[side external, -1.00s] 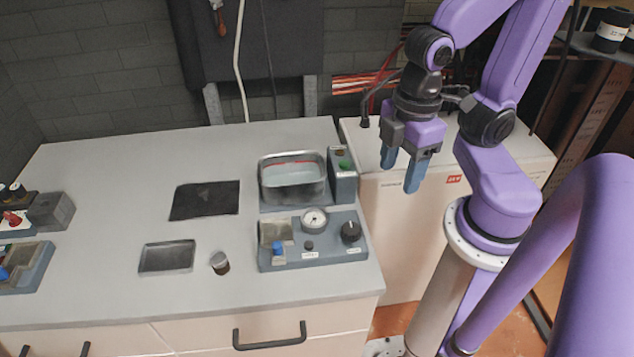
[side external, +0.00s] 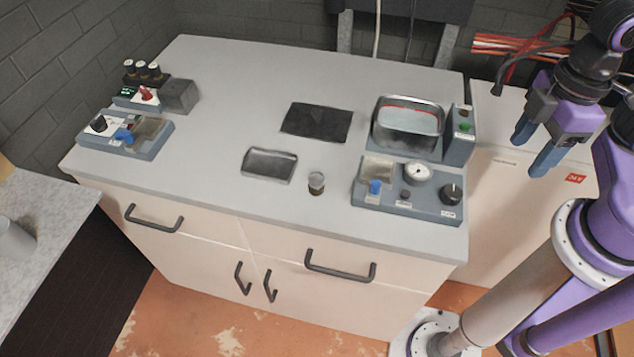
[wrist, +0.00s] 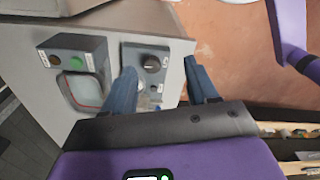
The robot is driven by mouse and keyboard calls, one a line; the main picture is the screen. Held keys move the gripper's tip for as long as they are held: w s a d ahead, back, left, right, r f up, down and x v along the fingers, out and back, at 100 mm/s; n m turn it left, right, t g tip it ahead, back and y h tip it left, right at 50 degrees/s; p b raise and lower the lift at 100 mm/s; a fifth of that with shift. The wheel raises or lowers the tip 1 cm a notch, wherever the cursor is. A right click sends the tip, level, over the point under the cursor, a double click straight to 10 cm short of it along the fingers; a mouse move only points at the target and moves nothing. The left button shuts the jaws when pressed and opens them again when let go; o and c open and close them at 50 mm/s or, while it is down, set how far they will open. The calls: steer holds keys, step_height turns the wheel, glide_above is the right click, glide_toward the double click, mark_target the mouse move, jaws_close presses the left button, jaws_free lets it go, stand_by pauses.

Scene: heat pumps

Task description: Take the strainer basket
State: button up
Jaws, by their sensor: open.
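A small cylindrical cup (side external: 316,183), pale above and dark below, stands upright on the grey counter; it may be the strainer basket, but its mesh is too small to make out. My gripper (side external: 530,156) is open and empty, off the counter's right end and well to the right of the cup. In the wrist view, the two blue fingers of my gripper (wrist: 159,66) stand apart with nothing gripped between them. The cup cannot be made out in the wrist view.
A metal basin unit (side external: 408,122) and a gauge panel (side external: 430,200) with knobs occupy the counter's right end. A dark mat (side external: 317,122) and a shallow tray (side external: 269,165) lie left of them. Control boxes (side external: 125,142) stand far left. A white cabinet (side external: 540,205) is below my gripper.

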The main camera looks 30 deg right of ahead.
steer(key=shift+o, duration=0.6)
steer(key=n, duration=1.7)
glide_above(316, 176)
step_height(316, 176, down, 12)
steer(key=shift+r, duration=0.1)
steer(key=shift+f, duration=2.75)
steer(key=c, duration=1.1)
